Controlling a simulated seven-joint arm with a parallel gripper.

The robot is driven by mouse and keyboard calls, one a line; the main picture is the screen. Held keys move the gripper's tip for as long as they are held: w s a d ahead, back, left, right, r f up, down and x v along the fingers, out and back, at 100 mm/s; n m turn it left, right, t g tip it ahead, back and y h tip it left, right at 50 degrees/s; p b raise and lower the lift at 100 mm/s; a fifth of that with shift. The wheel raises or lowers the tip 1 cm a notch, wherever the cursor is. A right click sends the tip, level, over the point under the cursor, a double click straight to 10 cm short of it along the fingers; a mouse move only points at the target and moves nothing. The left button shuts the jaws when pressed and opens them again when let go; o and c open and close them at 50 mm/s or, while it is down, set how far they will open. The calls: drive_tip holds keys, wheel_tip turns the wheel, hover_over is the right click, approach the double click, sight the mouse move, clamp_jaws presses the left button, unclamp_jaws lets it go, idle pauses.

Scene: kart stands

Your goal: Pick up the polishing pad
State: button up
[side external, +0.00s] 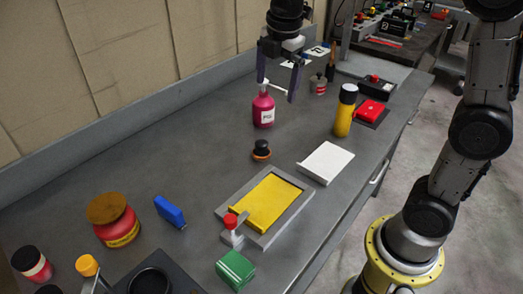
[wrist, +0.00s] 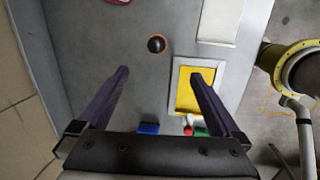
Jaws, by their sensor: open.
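The polishing pad appears to be the small round piece with a black knob and an orange base (side external: 261,150), resting upright on the grey bench. In the wrist view it (wrist: 156,44) lies beyond the fingertips, roughly between their lines. My gripper (side external: 277,90) points down, open and empty, well above the bench and farther back than the pad, near the pink bottle. Its two fingers are spread wide in the wrist view (wrist: 160,73). Nothing touches the pad.
A pink bottle (side external: 263,110) stands close below my gripper. A yellow pad in a grey tray (side external: 221,212), a white block (side external: 325,162) and a yellow bottle with a black cap (side external: 344,112) stand around. The bench right around the small black-knobbed piece is clear.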

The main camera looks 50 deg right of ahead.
drive_tip(key=w+f+g, duration=0.2)
drive_tip(key=w+f, duration=0.3)
drive_tip(key=f, duration=0.2)
hover_over(261, 142)
drive_tip(key=shift+n, duration=0.3)
drive_tip(key=f, duration=0.8)
drive_tip(key=shift+a+f, duration=0.2)
drive_tip(key=shift+a, duration=0.05)
drive_tip(key=shift+s+d+f, duration=0.1)
drive_tip(key=shift+d+f, duration=0.05)
drive_tip(key=shift+f, duration=1.5)
drive_tip(key=shift+d+f, duration=0.1)
drive_tip(key=shift+f, duration=1.5)
drive_tip(key=shift+c, duration=0.3)
drive_tip(key=c, duration=1.3)
drive_tip(key=shift+r, duration=0.1)
drive_tip(key=shift+c, duration=0.2)
